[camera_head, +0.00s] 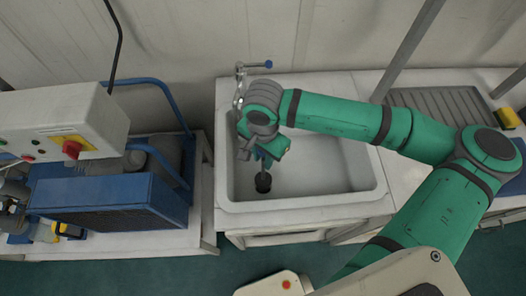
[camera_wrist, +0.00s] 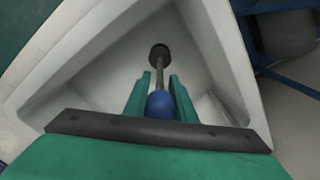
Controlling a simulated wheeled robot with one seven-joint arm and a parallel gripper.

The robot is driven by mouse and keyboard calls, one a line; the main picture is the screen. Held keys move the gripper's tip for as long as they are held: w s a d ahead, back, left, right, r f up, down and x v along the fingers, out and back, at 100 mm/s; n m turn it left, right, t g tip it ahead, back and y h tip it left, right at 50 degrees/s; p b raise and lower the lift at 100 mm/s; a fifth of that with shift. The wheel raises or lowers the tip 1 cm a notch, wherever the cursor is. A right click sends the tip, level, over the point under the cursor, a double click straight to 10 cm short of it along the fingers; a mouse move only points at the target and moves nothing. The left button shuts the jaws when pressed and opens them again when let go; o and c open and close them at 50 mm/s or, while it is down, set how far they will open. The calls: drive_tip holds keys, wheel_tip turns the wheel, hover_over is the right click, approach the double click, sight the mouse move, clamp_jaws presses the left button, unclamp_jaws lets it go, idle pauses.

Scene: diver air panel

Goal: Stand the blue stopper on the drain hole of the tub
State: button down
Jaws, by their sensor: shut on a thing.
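The blue stopper has a round blue knob (camera_wrist: 161,104), a thin grey stem and a dark round foot (camera_wrist: 159,54). My gripper (camera_wrist: 160,84) is shut around it at the knob, one green finger on each side. In the head view my gripper (camera_head: 266,157) points down inside the white tub (camera_head: 337,198), in its left part, and the stopper's dark foot (camera_head: 263,183) shows below it. The stopper hangs roughly upright. I cannot tell whether the foot touches the tub floor. The drain hole is not visible; the foot or my gripper may hide it.
A tap with a blue-tipped lever (camera_head: 255,65) stands at the tub's back left. A blue machine (camera_head: 108,203) and a control box with a red button (camera_head: 72,149) are on the left. A grooved drainboard (camera_head: 441,110) lies right. The tub's right side is clear.

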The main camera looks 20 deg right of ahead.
sight(263, 165)
drive_tip(key=shift+w+f, duration=0.1)
drive_tip(key=shift+f, duration=1.95)
drive_tip(key=shift+d, duration=0.1)
drive_tip(key=shift+f, duration=0.35)
drive_tip(key=shift+f, duration=0.3)
